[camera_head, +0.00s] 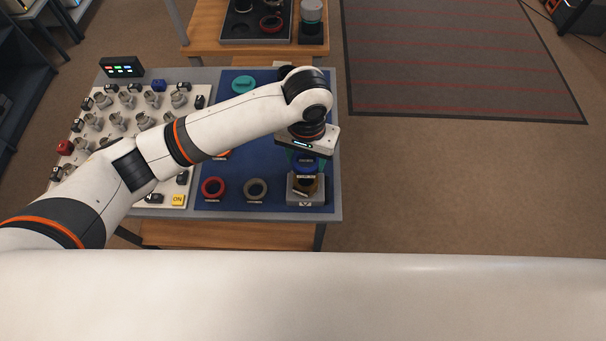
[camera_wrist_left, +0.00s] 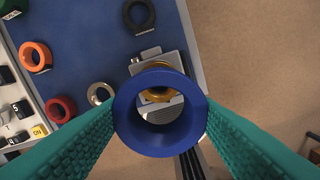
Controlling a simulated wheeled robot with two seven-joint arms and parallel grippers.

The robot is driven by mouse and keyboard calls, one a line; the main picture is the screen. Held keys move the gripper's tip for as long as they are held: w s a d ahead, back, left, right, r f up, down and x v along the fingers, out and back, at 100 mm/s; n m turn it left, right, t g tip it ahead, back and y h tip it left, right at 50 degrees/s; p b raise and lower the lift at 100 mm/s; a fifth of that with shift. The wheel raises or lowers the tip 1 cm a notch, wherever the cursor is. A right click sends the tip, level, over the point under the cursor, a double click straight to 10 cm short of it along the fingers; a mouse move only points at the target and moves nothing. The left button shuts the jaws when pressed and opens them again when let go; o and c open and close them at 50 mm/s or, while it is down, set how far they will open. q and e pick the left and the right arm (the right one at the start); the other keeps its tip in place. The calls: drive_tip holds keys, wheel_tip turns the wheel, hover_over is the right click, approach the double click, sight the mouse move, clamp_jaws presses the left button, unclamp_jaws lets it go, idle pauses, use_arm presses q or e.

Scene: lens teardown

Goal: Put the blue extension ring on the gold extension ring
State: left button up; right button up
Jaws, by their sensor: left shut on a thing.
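My left gripper (camera_head: 305,157) is shut on the blue extension ring (camera_head: 304,168). In the left wrist view the blue ring (camera_wrist_left: 160,147) sits level between the teal fingers (camera_wrist_left: 160,113), its open hole facing the camera. The gold extension ring (camera_head: 308,185) is on a grey block-like stand (camera_head: 305,198) at the mat's front right corner. It shows partly through and above the blue ring's hole in the left wrist view (camera_wrist_left: 157,96). The blue ring is over the gold ring; whether they touch I cannot tell. My right gripper is not in view.
A red ring (camera_head: 213,187) and a grey ring (camera_head: 256,188) lie on the blue mat left of the stand. An orange ring (camera_wrist_left: 35,57) and a black ring (camera_wrist_left: 139,15) lie farther off. A button panel (camera_head: 150,199) fills the table's left side.

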sight(305, 180)
use_arm(q)
wheel_tip(305, 180, down, 3)
drive_tip(key=shift+w+a+r, duration=0.1)
drive_tip(key=shift+a+r, duration=0.05)
drive_tip(key=shift+f+p, duration=0.35)
drive_tip(key=shift+f, duration=1.8)
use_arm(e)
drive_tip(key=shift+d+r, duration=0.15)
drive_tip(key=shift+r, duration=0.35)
use_arm(q)
drive_tip(key=o, duration=1)
drive_tip(key=shift+f, duration=0.1)
wheel_tip(305, 180, up, 12)
drive_tip(key=shift+r+b, duration=0.15)
drive_tip(key=shift+b, duration=0.65)
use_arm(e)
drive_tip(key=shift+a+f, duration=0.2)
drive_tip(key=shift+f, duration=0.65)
